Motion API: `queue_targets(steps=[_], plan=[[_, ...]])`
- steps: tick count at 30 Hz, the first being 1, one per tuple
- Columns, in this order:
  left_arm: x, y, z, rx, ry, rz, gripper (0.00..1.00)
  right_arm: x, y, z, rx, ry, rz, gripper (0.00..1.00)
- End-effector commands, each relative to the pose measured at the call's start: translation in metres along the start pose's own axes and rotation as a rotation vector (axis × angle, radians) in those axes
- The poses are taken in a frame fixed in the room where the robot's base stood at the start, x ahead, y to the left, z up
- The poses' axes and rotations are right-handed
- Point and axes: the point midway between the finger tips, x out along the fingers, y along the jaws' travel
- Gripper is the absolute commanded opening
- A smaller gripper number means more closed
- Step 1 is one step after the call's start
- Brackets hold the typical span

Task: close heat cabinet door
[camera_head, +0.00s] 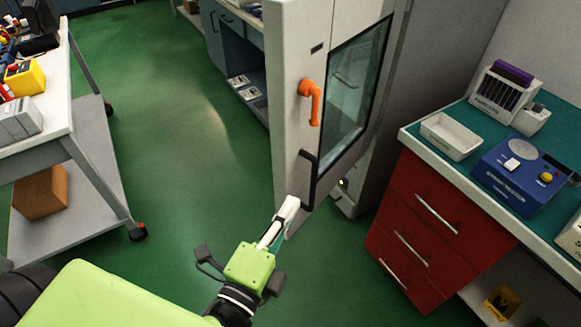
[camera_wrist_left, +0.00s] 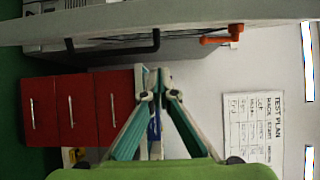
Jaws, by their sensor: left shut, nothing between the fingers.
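The white heat cabinet door (camera_head: 290,150) has a dark glass window (camera_head: 352,80). It stands out from the cabinet body (camera_head: 430,60) and appears ajar. An orange handle (camera_head: 312,100) and a black pull handle (camera_head: 309,180) are on it. My left gripper (camera_head: 290,205) is shut and empty at the door's lower corner, below the black handle; I cannot tell whether it touches. In the left wrist view its fingertips (camera_wrist_left: 158,78) meet below the door (camera_wrist_left: 200,20), with the black handle (camera_wrist_left: 115,47) and orange handle (camera_wrist_left: 222,39) nearby. My right gripper is out of view.
A red drawer unit (camera_head: 420,230) with a teal-topped bench (camera_head: 462,110) stands right of the door. A white cart (camera_head: 75,120) with a cardboard box (camera_head: 42,192) is at the left. Green floor (camera_head: 180,130) between is clear. A test plan sheet (camera_wrist_left: 247,120) hangs on the wall.

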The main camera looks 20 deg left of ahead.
Motion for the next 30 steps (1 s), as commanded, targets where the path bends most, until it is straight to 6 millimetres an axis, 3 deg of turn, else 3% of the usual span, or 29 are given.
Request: queue_targets(steps=[1, 15, 21, 30], plan=[[0.008, -0.007, 0.000, 0.002, 0.000, -0.002, 0.00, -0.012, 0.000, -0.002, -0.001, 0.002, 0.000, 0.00], [0.084, -0.004, 0.000, -0.001, 0.000, -0.001, 0.00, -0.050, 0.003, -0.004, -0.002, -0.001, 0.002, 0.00], [0.089, -0.001, 0.029, 0.001, 0.000, 0.002, 0.00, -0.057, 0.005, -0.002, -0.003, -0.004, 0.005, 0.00], [0.091, 0.001, 0.040, -0.003, -0.001, 0.002, 0.00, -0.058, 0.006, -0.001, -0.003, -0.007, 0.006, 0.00]])
